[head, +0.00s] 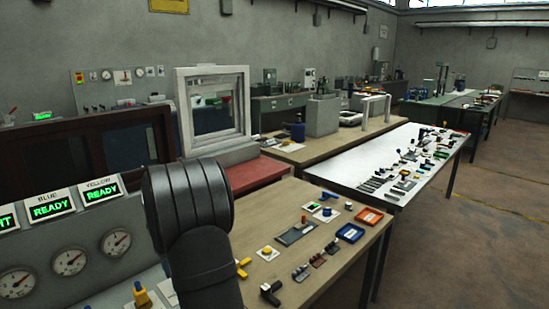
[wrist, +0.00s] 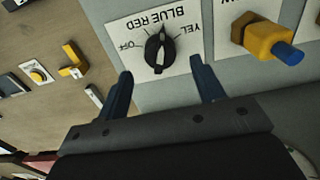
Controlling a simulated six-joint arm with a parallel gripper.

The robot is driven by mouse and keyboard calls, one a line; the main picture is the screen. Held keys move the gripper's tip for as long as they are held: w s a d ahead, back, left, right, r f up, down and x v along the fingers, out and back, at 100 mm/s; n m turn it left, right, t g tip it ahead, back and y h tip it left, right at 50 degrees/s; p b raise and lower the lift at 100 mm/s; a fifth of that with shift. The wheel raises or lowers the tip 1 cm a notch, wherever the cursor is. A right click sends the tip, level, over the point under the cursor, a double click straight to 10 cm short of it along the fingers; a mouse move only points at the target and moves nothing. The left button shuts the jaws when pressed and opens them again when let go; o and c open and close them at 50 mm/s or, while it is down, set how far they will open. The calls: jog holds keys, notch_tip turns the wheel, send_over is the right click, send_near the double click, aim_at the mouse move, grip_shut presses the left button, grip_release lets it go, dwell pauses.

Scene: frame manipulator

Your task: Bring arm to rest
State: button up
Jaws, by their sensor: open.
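My gripper (wrist: 161,67) shows in the wrist view with its two dark blue fingers apart and nothing between them. Its fingertips are just below a black rotary knob (wrist: 158,50) on a white plate marked OFF, BLUE, RED and YEL, which appears upside down. The fingers seem to straddle the lower part of the knob, clear of its sides. In the head view my dark arm link stands in the foreground, and the gripper is hidden or out of frame there.
A yellow switch with a blue tip (wrist: 268,40) sits right of the knob. In the head view, a grey panel has gauges (head: 70,262) and green READY displays (head: 51,207). A wooden bench (head: 335,262) holds switches and trays. A white-framed window (head: 213,105) stands behind.

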jog(key=shift+f, duration=2.4)
jog(key=shift+r, duration=0.15)
notch_tip(320, 180, up, 17)
notch_tip(320, 180, down, 17)
jog(key=shift+f, duration=0.2)
jog(key=n, duration=0.8)
jog(key=shift+r+n, duration=0.1)
jog(key=shift+n, duration=0.3)
notch_tip(320, 180, up, 9)
jog(key=shift+f, duration=0.15)
